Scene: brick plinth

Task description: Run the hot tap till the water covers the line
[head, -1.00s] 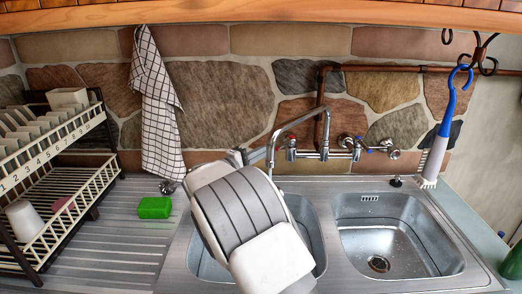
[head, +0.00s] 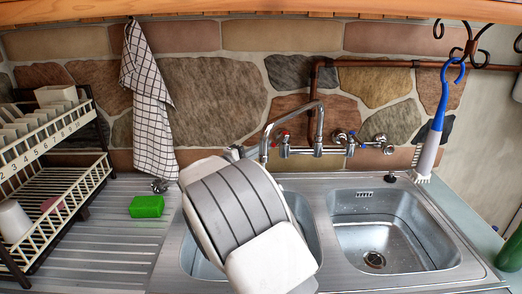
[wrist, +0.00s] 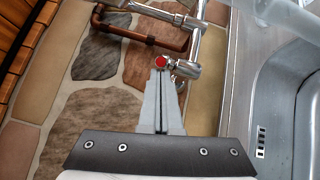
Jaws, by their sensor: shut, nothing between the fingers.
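The tap set (head: 318,148) is chrome and fixed on the stone wall behind the sink. Its hot tap (head: 285,139) has a red mark, and its cold tap has a blue one. The spout (head: 292,109) arches left over the left basin (head: 309,228). No water stream shows. My arm hides most of that basin, and I see no line. My gripper (head: 237,152) is shut and empty, left of the hot tap. In the wrist view my fingertips (wrist: 160,74) point at the red cap of the hot tap (wrist: 161,62), very close; I cannot tell whether they touch.
The right basin (head: 390,240) looks empty. A blue-handled brush (head: 437,125) hangs at right. A green sponge (head: 147,206) lies on the drainboard (head: 110,235), a checked towel (head: 150,110) hangs above, and a dish rack (head: 60,185) stands at left.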

